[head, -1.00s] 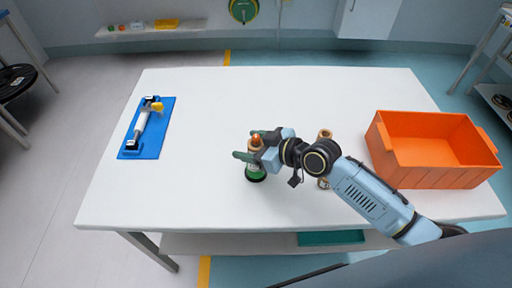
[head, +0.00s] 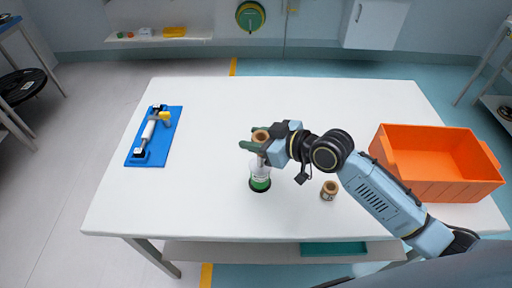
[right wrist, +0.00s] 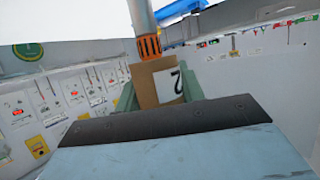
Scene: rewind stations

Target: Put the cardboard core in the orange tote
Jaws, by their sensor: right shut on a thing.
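A brown cardboard core (head: 261,136) is gripped in my right gripper (head: 262,146). In the right wrist view the core (right wrist: 158,84) carries a white label with a black mark. Its end is at the orange ribbed tip (right wrist: 148,46) of a grey post. In the head view a stand with a green base (head: 260,184) and pale post is directly below the core. I cannot tell whether the core is fully clear of the post. The orange tote (head: 438,190) stands at the table's right, its visible inside empty. My left gripper is not in view.
A second, short brown core (head: 329,190) stands on the white table (head: 220,110), below my right forearm. A blue mat (head: 143,157) with a white-and-yellow device lies at the left. The table's middle and back are clear.

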